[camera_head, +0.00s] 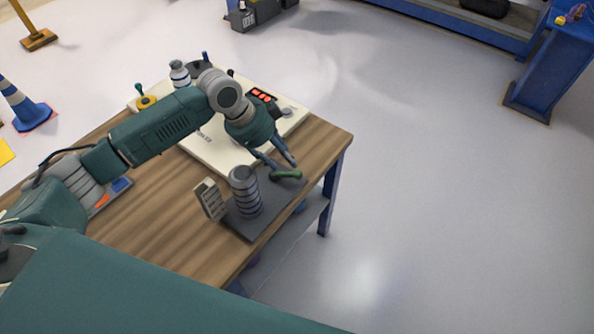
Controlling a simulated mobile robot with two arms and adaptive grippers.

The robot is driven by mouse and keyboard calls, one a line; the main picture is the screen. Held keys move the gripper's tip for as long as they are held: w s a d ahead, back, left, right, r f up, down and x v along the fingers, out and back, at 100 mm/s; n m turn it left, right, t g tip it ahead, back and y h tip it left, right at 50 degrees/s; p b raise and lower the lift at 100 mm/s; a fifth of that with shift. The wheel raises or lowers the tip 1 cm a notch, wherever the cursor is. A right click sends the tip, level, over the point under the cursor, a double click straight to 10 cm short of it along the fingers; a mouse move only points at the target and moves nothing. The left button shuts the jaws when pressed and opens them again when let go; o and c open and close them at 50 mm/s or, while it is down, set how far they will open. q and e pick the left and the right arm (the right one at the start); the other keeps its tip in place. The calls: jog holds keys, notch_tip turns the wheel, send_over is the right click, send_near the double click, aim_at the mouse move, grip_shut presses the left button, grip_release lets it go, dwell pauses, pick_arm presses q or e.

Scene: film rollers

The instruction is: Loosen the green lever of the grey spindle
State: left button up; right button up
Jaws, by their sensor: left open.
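The grey spindle (245,192) stands upright on a dark base plate (243,224) near the right edge of the wooden table. The green lever (287,174) sticks out on the right side, behind the spindle. My left gripper (280,166) is open and points down at the lever, with its fingers close to it. I cannot tell whether a finger touches the lever. My right gripper is not in view.
A light board (222,151) with an orange display lies behind, partly hidden by my left arm. A beige slotted block (210,199) stands left of the spindle. The wooden table (178,235) is bare at the front. Open floor lies to the right.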

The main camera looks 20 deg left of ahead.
aim_at(296, 172)
pick_arm(q)
jog(key=p+x, duration=0.2)
jog(key=x, duration=0.6)
jog(key=shift+s+d+f, duration=0.1)
jog(key=shift+s+d, duration=0.05)
jog(key=shift+d, duration=0.05)
jog(key=shift+d+f, duration=0.15)
jog(key=shift+f, duration=0.3)
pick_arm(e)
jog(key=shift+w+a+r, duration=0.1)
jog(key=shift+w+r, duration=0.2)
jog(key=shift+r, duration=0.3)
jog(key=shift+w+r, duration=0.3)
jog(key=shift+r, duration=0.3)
pick_arm(q)
grip_shut()
